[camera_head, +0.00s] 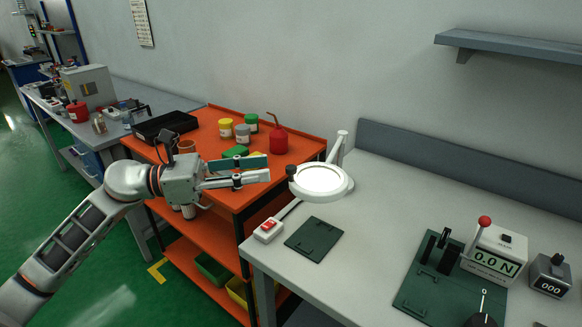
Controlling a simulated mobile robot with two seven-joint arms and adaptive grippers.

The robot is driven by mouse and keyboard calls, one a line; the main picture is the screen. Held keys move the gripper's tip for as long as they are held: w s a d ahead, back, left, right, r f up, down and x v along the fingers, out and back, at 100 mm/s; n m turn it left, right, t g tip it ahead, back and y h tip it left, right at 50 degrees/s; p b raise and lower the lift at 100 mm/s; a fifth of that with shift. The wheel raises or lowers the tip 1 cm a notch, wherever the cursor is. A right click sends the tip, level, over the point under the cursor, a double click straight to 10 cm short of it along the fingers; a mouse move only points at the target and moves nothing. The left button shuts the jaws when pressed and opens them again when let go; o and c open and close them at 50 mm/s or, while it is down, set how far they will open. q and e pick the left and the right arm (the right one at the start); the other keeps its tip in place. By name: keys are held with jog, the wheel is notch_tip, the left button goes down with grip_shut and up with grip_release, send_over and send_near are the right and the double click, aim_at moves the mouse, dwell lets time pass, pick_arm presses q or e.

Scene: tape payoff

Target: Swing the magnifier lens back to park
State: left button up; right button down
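The magnifier lens (322,179) is a bright round disc in a white ring, held over the left part of the grey bench. Its pale arm (341,148) rises behind it near the bench's back left. A dark knob (291,170) sits on the ring's left side. My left gripper (268,167) comes in from the left above the orange cart. Its two fingers point right towards the knob, with a gap between them. They appear open and empty, a little apart from the lens in the picture. My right gripper is not in view.
A red-and-white switch box (268,230) and a dark green mat (314,235) lie below the lens. A force gauge (492,257) and lever fixture (440,250) stand at the right. The orange cart (300,152) holds jars and a red oil can (278,140). Mid-bench is clear.

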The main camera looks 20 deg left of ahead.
aim_at(291, 167)
pick_arm(q)
jog(key=shift+m+g, duration=0.3)
jog(key=shift+m, duration=0.1)
jog(key=p+x, duration=0.1)
jog(key=x, duration=0.2)
jog(key=p+x, duration=0.1)
jog(key=x, duration=0.3)
jog(key=shift+w+d+f, duration=0.1)
jog(key=shift+d+f, duration=0.15)
grip_shut()
